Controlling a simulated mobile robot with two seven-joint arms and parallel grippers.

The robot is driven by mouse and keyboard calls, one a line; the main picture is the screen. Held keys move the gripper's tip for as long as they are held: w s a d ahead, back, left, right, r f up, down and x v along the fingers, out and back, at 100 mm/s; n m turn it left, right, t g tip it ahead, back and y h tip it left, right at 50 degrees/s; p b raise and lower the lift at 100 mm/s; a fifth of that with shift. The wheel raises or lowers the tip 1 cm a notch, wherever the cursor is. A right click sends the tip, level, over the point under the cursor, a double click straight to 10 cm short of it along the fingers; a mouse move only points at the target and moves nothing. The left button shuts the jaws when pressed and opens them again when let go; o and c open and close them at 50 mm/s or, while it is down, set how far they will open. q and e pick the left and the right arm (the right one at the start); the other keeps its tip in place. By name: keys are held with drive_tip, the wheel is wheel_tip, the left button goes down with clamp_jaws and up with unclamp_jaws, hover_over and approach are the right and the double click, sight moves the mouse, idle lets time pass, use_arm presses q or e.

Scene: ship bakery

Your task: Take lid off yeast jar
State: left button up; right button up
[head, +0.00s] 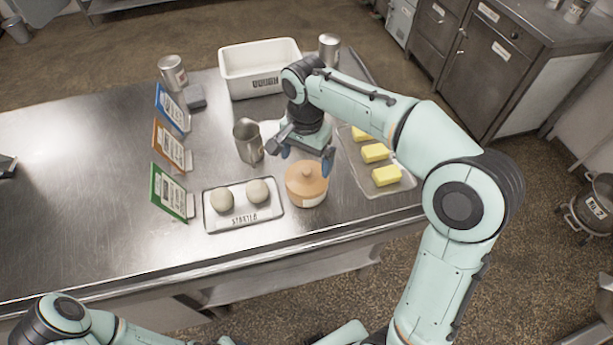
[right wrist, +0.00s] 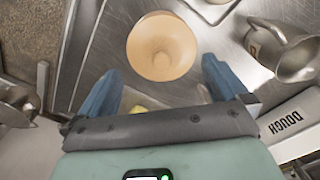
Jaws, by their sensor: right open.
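The yeast jar (head: 307,198) is a round, peach-coloured pot with a pale label, standing near the front edge of the steel table. Its lid (head: 306,180), with a small knob on top, sits on it. In the right wrist view the lid (right wrist: 162,48) shows from above, ahead of the fingers. My right gripper (head: 307,157) is open and empty, above and slightly behind the jar, with its blue fingers apart. It also shows in the right wrist view (right wrist: 160,76). Part of my left arm shows at the bottom left, but its gripper is out of view.
A tray (head: 240,217) with two dough balls lies left of the jar. A tray (head: 396,187) with yellow blocks lies right. A metal jug (head: 246,146) stands behind left, a white dough bin (head: 234,72) at the back. Upright cards stand left; the table's far left is mostly clear.

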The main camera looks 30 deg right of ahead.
sight(307, 170)
drive_tip(key=f, duration=0.5)
drive_tip(key=shift+w+d+f, duration=0.15)
drive_tip(key=shift+w+d, duration=0.1)
drive_tip(key=c, duration=1.2)
drive_tip(key=shift+s, duration=0.1)
drive_tip(key=shift+c, duration=0.3)
